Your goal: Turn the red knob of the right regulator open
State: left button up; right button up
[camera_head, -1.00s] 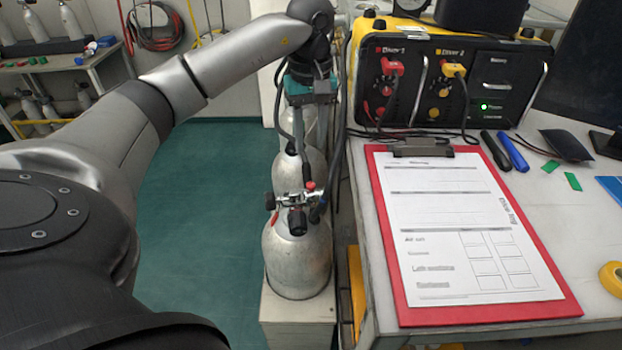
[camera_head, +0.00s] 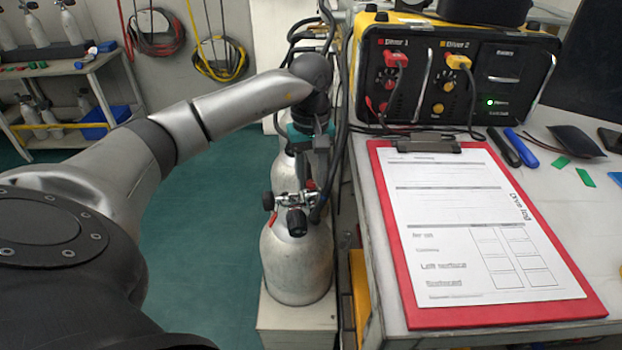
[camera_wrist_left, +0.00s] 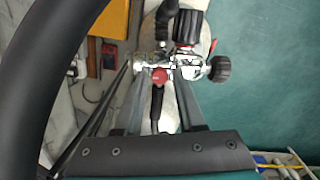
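The red knob (camera_head: 310,184) sits on the metal valve and regulator (camera_head: 295,199) atop the front grey air cylinder (camera_head: 296,262). In the left wrist view the red knob (camera_wrist_left: 158,77) lies between the two fingers of my left gripper (camera_wrist_left: 158,82). The fingers are apart, with gaps visible on both sides of the knob; I cannot tell its exact depth between them. In the head view my left gripper (camera_head: 312,160) points down just behind the valve, its fingertips partly hidden. A black knob (camera_wrist_left: 218,68) sits beside it on the valve. My right gripper is not in view.
Black hoses (camera_head: 339,110) run close to the right of my left gripper. The bench (camera_head: 372,255) on the right carries a red clipboard (camera_head: 500,316) and a yellow-black air panel (camera_head: 455,75). More cylinders stand behind the front one. Green floor (camera_head: 205,230) is clear to the left.

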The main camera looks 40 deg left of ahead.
pick_arm(q)
grip_shut()
dwell(0.3)
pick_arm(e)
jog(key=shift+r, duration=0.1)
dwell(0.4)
